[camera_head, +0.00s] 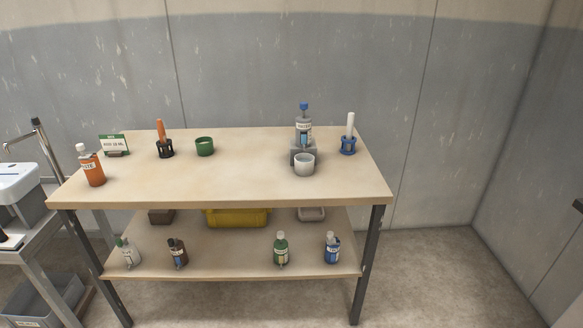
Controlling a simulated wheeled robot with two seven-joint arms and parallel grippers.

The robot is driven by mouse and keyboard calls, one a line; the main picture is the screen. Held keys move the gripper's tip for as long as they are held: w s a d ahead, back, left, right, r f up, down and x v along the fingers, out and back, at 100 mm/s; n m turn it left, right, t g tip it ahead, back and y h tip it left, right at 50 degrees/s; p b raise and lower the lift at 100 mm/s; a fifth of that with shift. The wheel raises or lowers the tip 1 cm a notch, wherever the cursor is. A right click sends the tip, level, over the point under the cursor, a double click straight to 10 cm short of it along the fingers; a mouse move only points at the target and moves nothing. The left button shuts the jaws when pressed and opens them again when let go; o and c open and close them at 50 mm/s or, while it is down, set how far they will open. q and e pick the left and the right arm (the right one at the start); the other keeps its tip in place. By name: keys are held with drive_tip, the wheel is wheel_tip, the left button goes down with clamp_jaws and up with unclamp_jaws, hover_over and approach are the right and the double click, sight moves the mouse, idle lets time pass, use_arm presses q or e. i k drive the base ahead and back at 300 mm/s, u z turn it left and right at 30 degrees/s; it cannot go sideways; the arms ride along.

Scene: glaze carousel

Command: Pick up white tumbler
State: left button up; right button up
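A white tumbler (304,165) stands upright near the right part of the table top (230,186). It is directly in front of a grey stand (297,145) that bears a grey bottle with a blue cap (303,122). Whether the tumbler touches the stand I cannot tell. Neither of my grippers shows in the head view.
An orange bottle (92,168), a sign (115,145), a black holder (165,149), a green cup (204,146) and a blue holder (348,146) share the top. The lower shelf (225,262) holds several bottles and a yellow bin (238,217). A sink (18,184) is left.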

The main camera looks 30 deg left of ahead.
sight(304, 165)
drive_tip(key=u, duration=0.9)
drive_tip(key=i, duration=1)
drive_tip(key=u, duration=0.55)
